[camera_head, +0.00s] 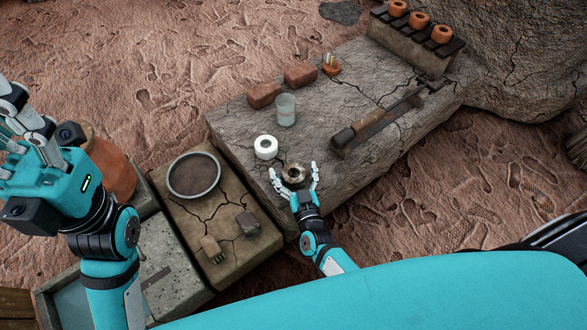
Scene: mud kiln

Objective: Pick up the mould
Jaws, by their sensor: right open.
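My right gripper (294,171) is open over the stone slab, with its fingers spread to either side of a small round brown piece with a hole in its middle (295,174). This piece looks like the mould, though I cannot tell for certain. Contact with the fingers is not clear.
The stone slab (350,100) also bears a glass (286,109), two reddish bricks (282,87), a long-handled tool (382,118) and a rack with orange pots (415,38). A lower block (190,222) holds a round sieve (194,175). A clay pot (108,170) is partly behind my left arm.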

